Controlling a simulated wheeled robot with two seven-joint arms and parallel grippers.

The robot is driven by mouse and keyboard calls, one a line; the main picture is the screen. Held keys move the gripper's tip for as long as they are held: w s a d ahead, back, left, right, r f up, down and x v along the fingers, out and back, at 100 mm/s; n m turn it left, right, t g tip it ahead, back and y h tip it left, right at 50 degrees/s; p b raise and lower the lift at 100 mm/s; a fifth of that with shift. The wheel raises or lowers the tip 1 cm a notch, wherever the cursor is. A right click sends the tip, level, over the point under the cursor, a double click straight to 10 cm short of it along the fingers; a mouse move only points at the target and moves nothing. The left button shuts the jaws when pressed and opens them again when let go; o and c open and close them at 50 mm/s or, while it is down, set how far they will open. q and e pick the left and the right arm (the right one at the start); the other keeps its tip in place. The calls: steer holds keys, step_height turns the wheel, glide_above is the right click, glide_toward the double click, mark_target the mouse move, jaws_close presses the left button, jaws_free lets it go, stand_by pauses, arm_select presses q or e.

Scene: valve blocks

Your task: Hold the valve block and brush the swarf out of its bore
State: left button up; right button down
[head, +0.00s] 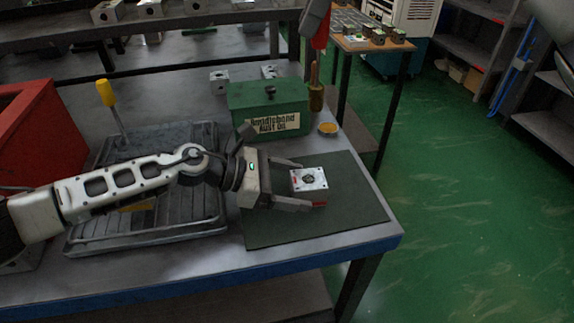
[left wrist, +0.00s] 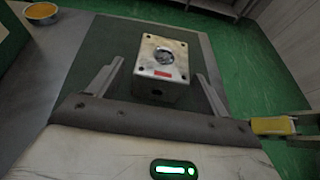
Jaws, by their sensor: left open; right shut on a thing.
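The valve block (head: 309,179), a pale metal block with a round bore in its top face, sits on the dark mat. In the left wrist view the block (left wrist: 164,66) shows corner holes, a red label and dark-grey material in the bore. My left gripper (head: 310,184) is open, its fingers on either side of the block with visible gaps in the left wrist view (left wrist: 160,75).
A green box (head: 268,102) and a small orange-filled dish (head: 328,129) stand behind the mat (head: 350,215). A wire-racked tray (head: 150,232) lies under my left arm, with a yellow-handled tool (head: 106,93) at its back. A red bin (head: 25,130) is at left. The mat's right side is clear.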

arm_select(q)
steer(key=shift+c, duration=0.4)
steer(key=c, duration=1.3)
arm_select(e)
steer(key=shift+f, duration=0.1)
step_height(320, 180, down, 13)
steer(key=m+t, duration=0.2)
steer(key=m, duration=0.4)
steer(key=shift+w+f+h, duration=0.2)
steer(key=shift+h, duration=0.1)
